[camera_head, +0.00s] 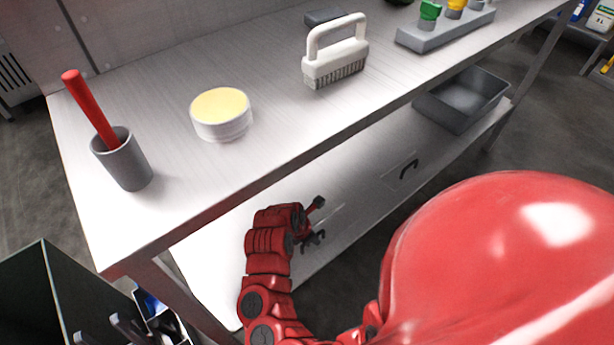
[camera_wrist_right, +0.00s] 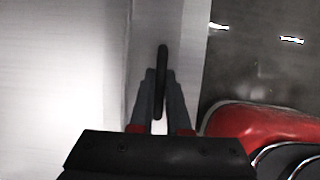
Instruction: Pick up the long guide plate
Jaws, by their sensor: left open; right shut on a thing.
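A long pale plate (camera_head: 365,190) appears to lie along the lower shelf, though its outline is faint against the shelf. A black handle (camera_head: 408,169) stands on its right part. My left gripper (camera_head: 316,220) is open over the left part, close to the surface; whether a handle is between its fingers I cannot tell. In the right wrist view my right gripper (camera_wrist_right: 160,80) is shut on a black bar handle (camera_wrist_right: 162,58) above a pale surface. My right gripper is out of sight in the head view, where my large red arm part covers the lower right.
The tabletop holds a grey cup (camera_head: 123,162) with a red stick, a yellow-topped round tub (camera_head: 221,118), a white brush (camera_head: 335,60) and a grey block (camera_head: 446,30) with coloured pieces. A grey bin (camera_head: 462,100) sits on the lower shelf's right end. The tabletop overhangs the shelf.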

